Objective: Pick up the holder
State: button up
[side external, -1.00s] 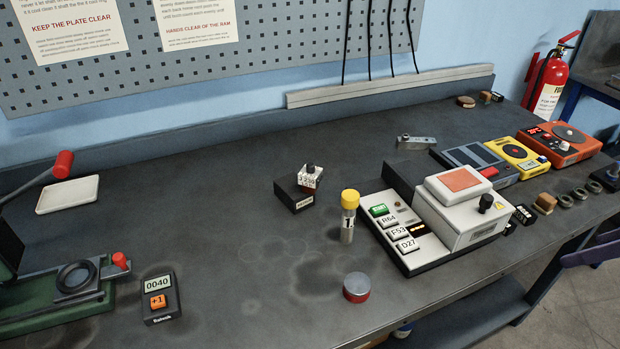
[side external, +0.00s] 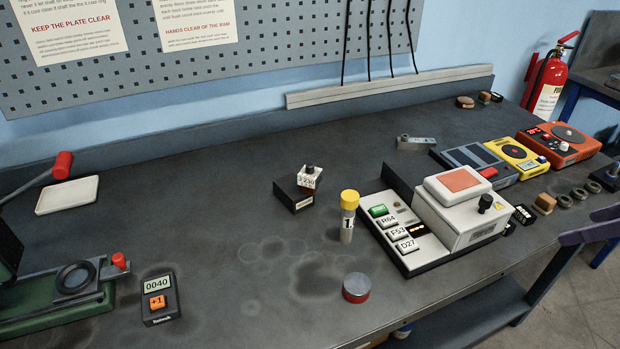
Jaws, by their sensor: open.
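A small white piece (side external: 309,177) with dark markings and a black knob sits at the right end of a dark block (side external: 291,194) with a white label, in the middle of the bench; this looks like the holder, though no label names it. A purple part that appears to be a finger of my gripper (side external: 590,231) enters at the right edge, beyond the bench's front edge. It is far from the white piece and touches nothing that I can see. Most of the gripper is out of frame.
A yellow-capped vial (side external: 348,216) stands right of the block, beside a white-and-black instrument (side external: 455,212). A round red-and-grey puck (side external: 356,288) lies near the front edge. A counter (side external: 160,299) and a green press (side external: 60,297) stand at left.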

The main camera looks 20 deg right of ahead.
jog(key=w+a+r+n+t+y, duration=0.1)
jog(key=w+a+r, duration=0.1)
jog(key=w+r, duration=0.4)
jog(key=w+a+r+n+y, duration=0.15)
jog(key=w+r, duration=0.25)
jog(key=w, duration=0.4)
jog(key=n+g, duration=0.2)
jog(key=n, duration=0.1)
send_over(311, 165)
jog(key=s+d, duration=0.4)
jog(key=s, duration=0.2)
notch_tip(311, 165, down, 12)
jog(key=shift+y, duration=0.45)
jog(key=x, duration=0.7)
jog(key=shift+a, duration=0.15)
jog(key=shift+x, duration=3.2)
grip_shut()
jog(key=shift+w+r, duration=0.1)
jog(key=shift+r, duration=0.05)
